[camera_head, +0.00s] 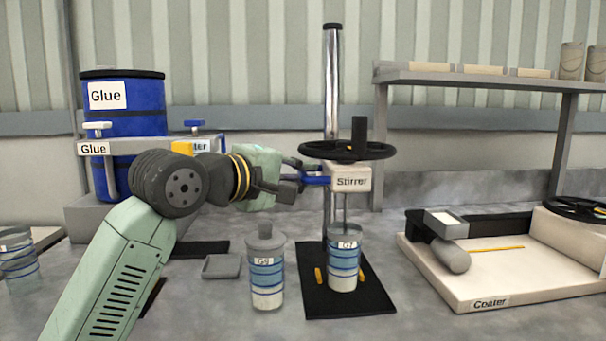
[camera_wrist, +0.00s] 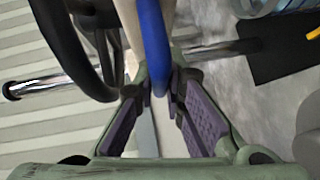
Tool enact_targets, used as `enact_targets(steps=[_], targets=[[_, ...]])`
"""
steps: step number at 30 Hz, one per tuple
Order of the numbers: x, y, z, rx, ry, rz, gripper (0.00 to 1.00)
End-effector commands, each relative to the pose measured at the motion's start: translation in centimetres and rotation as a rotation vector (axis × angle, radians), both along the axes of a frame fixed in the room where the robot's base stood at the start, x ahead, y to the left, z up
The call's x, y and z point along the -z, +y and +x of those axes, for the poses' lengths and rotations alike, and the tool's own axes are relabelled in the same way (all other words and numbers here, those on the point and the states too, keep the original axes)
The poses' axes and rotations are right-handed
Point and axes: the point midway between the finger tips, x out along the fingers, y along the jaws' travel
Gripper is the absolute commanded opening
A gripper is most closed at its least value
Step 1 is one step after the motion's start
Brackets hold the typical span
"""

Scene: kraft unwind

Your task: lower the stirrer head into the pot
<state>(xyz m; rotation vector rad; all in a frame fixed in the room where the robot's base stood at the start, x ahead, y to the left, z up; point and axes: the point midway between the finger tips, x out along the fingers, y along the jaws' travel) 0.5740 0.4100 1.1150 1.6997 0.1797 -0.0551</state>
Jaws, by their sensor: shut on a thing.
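The stirrer head (camera_head: 351,178), a cream block labelled "Stirrer", sits on a chrome column (camera_head: 332,90) with a black handwheel (camera_head: 347,150) on top. Its thin shaft (camera_head: 346,215) reaches down to the mouth of pot 07 (camera_head: 343,262); its lower end is hidden. The pot stands upright on a black base plate (camera_head: 320,300). My gripper (camera_head: 300,178) is at the left of the head, shut on its blue handle (camera_head: 318,180). In the wrist view, the blue handle (camera_wrist: 154,45) runs between the purple pads of my gripper (camera_wrist: 162,95).
A lidded pot G9 (camera_head: 266,275) stands left of the base plate, near a small grey tray (camera_head: 222,266). A blue glue drum (camera_head: 125,120) is at the back left. The coater (camera_head: 500,290) and a shelf (camera_head: 480,80) are at the right.

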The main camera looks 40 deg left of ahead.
Motion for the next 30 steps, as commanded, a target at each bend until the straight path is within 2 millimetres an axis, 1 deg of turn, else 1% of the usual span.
enact_targets(steps=[1,4,5,13,16,20,27,30], targets=[[-0.2,0.0,0.0,0.0,-0.004,0.003,0.12],[-0.2,0.0,0.0,0.0,-0.004,0.002,0.19],[-0.2,0.0,0.0,0.0,-0.004,0.002,0.2],[-0.1,0.0,-0.1,0.0,-0.003,0.001,0.2],[-0.2,0.0,-0.7,0.0,-0.004,0.0,0.2],[-0.5,-0.1,-2.7,-0.003,-0.004,0.001,0.2],[-1.2,-0.6,-7.9,-0.002,-0.004,0.001,0.2],[-1.4,-0.8,-9.6,-0.002,-0.004,0.001,0.2]])
